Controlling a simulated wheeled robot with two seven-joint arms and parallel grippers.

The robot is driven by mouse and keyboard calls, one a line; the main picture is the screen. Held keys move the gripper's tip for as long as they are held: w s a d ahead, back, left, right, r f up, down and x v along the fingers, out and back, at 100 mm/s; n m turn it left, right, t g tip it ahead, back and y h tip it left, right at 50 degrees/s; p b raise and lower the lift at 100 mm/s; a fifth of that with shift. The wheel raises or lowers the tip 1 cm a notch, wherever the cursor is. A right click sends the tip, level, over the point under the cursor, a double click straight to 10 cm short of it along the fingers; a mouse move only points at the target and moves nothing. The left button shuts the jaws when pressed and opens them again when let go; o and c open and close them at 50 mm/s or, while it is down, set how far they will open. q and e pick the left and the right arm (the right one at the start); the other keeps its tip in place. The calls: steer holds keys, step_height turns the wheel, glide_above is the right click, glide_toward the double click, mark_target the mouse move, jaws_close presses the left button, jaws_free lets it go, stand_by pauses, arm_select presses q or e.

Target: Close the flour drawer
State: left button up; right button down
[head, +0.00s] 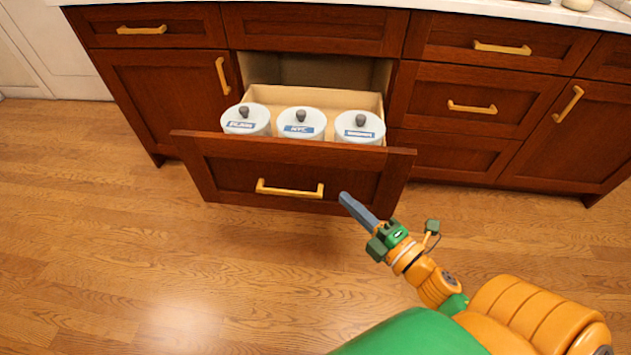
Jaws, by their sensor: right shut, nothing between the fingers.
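The flour drawer (230,173) is pulled out from the lower middle of the dark red-brown cabinet. Its front carries a brass-coloured bar handle (290,189). Inside stand three white lidded canisters with grey knobs and blue labels: a left one (240,130), a middle one (302,138) and a right one (360,138). My right gripper (345,198) is shut and empty. Its fingertips appear in front of the drawer front, to the right of the handle; I cannot tell whether they touch it. My left gripper is not in view.
Closed drawers and doors with brass handles surround the open drawer, among them a door (160,95) at left and a drawer (470,105) at right. A pale countertop (480,8) runs along the top. The wooden floor (130,260) in front is clear.

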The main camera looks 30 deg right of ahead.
glide_toward(311, 150)
steer(key=w+a, duration=0.3)
steer(key=shift+w+d, duration=0.6)
steer(key=shift+w, duration=0.25)
steer(key=shift+w+d, duration=0.35)
steer(key=shift+w, duration=0.15)
